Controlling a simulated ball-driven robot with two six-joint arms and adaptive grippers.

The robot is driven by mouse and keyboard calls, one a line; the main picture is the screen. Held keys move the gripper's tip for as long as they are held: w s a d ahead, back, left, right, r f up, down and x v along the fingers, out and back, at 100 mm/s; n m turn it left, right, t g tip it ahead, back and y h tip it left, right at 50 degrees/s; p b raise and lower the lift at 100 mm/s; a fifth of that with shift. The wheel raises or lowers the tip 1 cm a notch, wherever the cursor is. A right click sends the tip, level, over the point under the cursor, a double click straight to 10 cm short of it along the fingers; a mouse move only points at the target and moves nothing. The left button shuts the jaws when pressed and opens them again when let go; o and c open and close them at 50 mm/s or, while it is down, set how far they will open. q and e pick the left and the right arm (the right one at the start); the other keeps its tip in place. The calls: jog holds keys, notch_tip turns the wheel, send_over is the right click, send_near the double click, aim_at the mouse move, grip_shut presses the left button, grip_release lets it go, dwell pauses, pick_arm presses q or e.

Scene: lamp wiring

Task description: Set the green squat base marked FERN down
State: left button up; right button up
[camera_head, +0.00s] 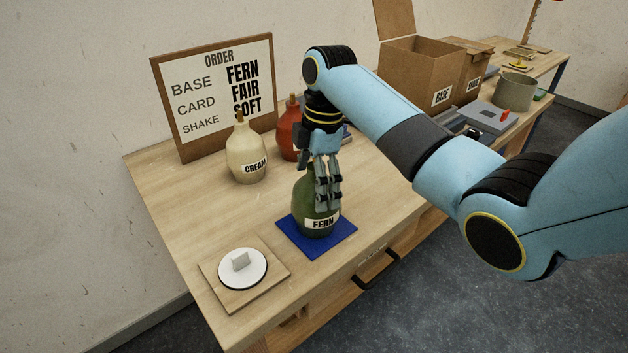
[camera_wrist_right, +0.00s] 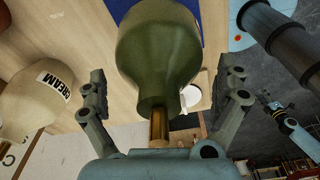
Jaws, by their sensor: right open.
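The green squat base marked FERN (camera_head: 318,223) stands upright on a blue square mat (camera_head: 341,240) near the table's front edge. My right gripper (camera_head: 326,198) comes down over it from above. In the right wrist view the green base (camera_wrist_right: 160,50) and its brass neck lie between the two spread fingers of my right gripper (camera_wrist_right: 165,95), with a gap on each side. The fingers are open and partly hide the base in the head view. My left gripper does not show.
The cream base (camera_head: 246,155) and a red base (camera_head: 288,135) stand behind. An order board (camera_head: 215,90) leans at the back. A white disc (camera_head: 243,268) sits on a wooden plate at front left. Cardboard boxes (camera_head: 415,70) stand at the back right.

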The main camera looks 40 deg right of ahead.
jog(key=r, duration=0.5)
jog(key=d+r, duration=0.1)
jog(key=r, duration=0.2)
jog(key=shift+b, duration=0.35)
notch_tip(320, 180, up, 3)
jog(key=shift+s+d+r+p, duration=0.1)
jog(key=shift+d+p, duration=0.05)
jog(key=shift+p, duration=0.95)
jog(key=shift+r+p, duration=0.45)
jog(key=shift+r, duration=0.05)
jog(key=shift+f, duration=0.1)
